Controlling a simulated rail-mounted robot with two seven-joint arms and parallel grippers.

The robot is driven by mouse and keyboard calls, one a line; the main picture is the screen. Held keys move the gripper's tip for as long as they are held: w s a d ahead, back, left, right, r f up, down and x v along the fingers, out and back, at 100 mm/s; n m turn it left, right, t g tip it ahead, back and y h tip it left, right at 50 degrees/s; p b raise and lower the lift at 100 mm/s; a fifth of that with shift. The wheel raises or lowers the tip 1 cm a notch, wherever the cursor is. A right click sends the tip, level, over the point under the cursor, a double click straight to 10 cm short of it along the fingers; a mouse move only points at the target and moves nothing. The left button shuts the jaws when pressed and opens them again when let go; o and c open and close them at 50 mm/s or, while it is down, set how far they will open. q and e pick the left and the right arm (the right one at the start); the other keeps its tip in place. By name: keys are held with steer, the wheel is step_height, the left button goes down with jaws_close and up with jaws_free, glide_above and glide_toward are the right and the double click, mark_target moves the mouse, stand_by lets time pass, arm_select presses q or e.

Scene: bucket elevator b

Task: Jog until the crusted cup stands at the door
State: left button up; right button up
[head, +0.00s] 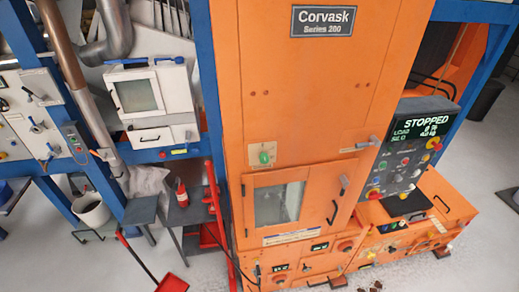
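The control panel (407,158) at the right has several coloured buttons. Its display (425,126) reads STOPPED, with smaller load lines below. Neither of my grippers is in view.
An orange lower cabinet (448,208) juts out at right. Dark crumbs lie on the floor in front.

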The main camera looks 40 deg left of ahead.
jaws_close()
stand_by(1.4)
